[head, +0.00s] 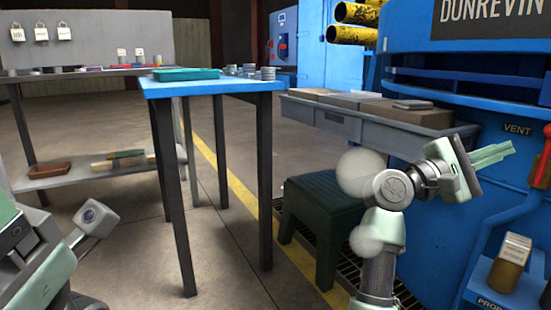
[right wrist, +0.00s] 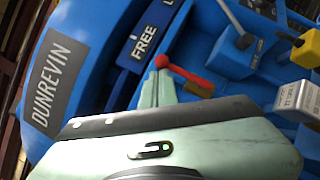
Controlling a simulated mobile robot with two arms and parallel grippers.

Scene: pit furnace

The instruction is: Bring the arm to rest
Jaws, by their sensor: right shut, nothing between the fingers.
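My right arm rises from the bottom right of the head view, bent at the elbow. Its pale green gripper (head: 510,152) points right, in front of the blue machine (head: 448,145). The fingers are together and hold nothing. In the right wrist view the shut fingers (right wrist: 156,88) stand up in front of the machine's blue face, near a red-knobbed lever (right wrist: 186,76); I cannot tell whether they touch it. Parts of my left arm show at the lower left of the head view, but its gripper does not.
A blue-topped table (head: 215,86) with a green tray (head: 186,74) stands in the middle. A dark green stool (head: 325,205) and a grey shelf (head: 365,124) lie left of and behind my right arm.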

